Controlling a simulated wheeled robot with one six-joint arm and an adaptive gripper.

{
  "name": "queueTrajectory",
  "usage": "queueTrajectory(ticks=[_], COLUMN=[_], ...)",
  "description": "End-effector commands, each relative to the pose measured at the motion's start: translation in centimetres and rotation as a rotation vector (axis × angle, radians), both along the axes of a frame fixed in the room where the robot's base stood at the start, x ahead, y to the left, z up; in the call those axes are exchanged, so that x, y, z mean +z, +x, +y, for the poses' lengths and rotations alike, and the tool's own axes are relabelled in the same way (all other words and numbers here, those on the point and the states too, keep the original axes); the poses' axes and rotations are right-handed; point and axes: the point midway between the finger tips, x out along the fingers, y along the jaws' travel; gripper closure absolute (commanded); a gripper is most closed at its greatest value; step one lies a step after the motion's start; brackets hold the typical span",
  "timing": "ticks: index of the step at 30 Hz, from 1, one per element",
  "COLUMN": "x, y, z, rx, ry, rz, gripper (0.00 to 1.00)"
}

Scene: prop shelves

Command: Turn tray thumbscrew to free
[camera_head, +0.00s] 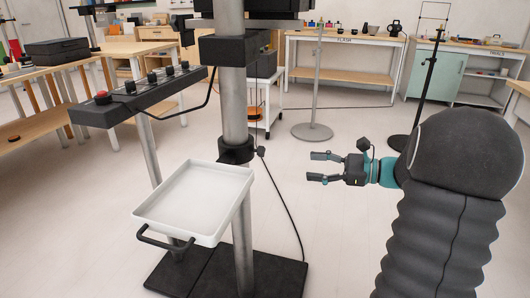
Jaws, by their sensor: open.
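A white tray (196,203) with a raised rim is mounted low on a grey metal column (233,108). A black handle (163,240) sticks out at its near left edge. A black collar (236,150) wraps the column just above the tray's far right corner, and a small dark knob (261,152) shows to its right; it looks like the thumbscrew, but it is too small to be sure. My gripper (318,167) is open and empty. It points left, to the right of the knob and apart from it, with clear space between.
A black control bar (140,95) with a red button is left of the column, above the tray. A black cable (285,210) hangs right of the column to the black base (225,278). A thin stand (313,131) is behind. Floor between gripper and column is clear.

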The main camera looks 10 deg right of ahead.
Motion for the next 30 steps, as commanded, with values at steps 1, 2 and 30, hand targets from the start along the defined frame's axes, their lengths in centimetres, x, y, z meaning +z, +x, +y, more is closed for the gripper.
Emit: queueTrajectory(ticks=[1,2,30], x=[1.2,1.7,2.3], y=[0.2,0.2,5.9], z=[0.0,0.0,11.1], rx=[-0.003,-0.002,0.016], ry=[0.048,0.077,0.128], rz=[-0.008,-0.006,0.029], gripper=[0.42,0.42,0.42])
